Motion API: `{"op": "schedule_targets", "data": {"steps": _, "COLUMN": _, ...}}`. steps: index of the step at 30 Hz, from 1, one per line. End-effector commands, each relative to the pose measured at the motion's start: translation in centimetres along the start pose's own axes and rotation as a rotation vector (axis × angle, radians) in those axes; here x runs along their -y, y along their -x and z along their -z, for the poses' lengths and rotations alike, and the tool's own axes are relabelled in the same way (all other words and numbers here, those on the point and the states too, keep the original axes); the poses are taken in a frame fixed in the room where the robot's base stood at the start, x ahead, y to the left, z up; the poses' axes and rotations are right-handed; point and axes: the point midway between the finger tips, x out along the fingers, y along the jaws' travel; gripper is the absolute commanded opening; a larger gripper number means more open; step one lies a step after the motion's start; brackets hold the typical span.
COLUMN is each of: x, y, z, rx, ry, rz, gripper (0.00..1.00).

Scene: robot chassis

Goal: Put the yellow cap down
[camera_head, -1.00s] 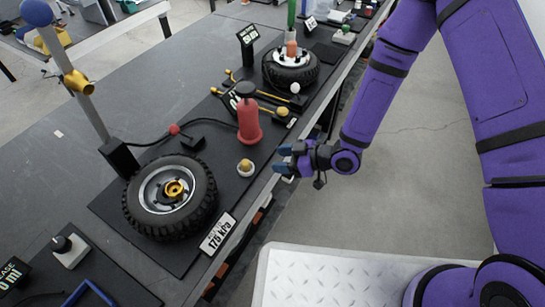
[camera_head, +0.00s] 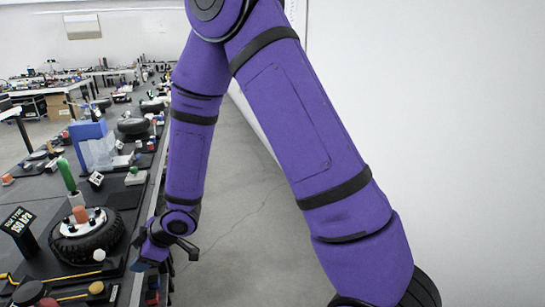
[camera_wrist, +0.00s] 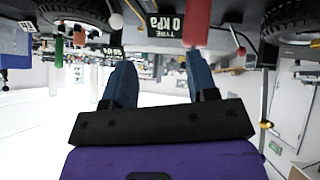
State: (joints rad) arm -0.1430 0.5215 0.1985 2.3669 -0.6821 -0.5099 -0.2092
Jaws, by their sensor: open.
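My gripper (camera_head: 143,262) is at the bench's front edge in the head view, right of a black tyre. In the wrist view, my gripper (camera_wrist: 160,82) shows two blue fingers spread apart with nothing between them. A small yellow-topped round piece (camera_head: 96,288) sits on the bench at the bottom of the head view, left of my gripper and apart from it. I cannot tell whether it is the task's yellow cap. No yellow cap shows clearly in the wrist view, which is upside down.
The tyre (camera_head: 87,235) has a white ball (camera_head: 99,254) beside it and a pressure sign (camera_head: 18,221) to its left. A red cylinder (camera_wrist: 197,22) shows beyond the fingers in the wrist view. The floor (camera_head: 240,190) right of the bench is clear.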

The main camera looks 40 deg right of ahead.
Motion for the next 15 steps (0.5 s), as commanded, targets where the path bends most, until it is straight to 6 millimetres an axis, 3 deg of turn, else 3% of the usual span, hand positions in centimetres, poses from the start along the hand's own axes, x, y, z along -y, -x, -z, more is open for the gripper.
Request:
{"op": "schedule_targets", "data": {"steps": 6, "x": -4.7, "y": 8.0, "z": 0.7, "rx": 0.144, "ry": -0.091, "rz": -0.169, "gripper": 0.53}}
{"op": "schedule_targets", "data": {"steps": 15, "x": -7.0, "y": 19.7, "z": 0.8, "rx": 0.297, "ry": -0.293, "rz": -0.359, "gripper": 0.53}}
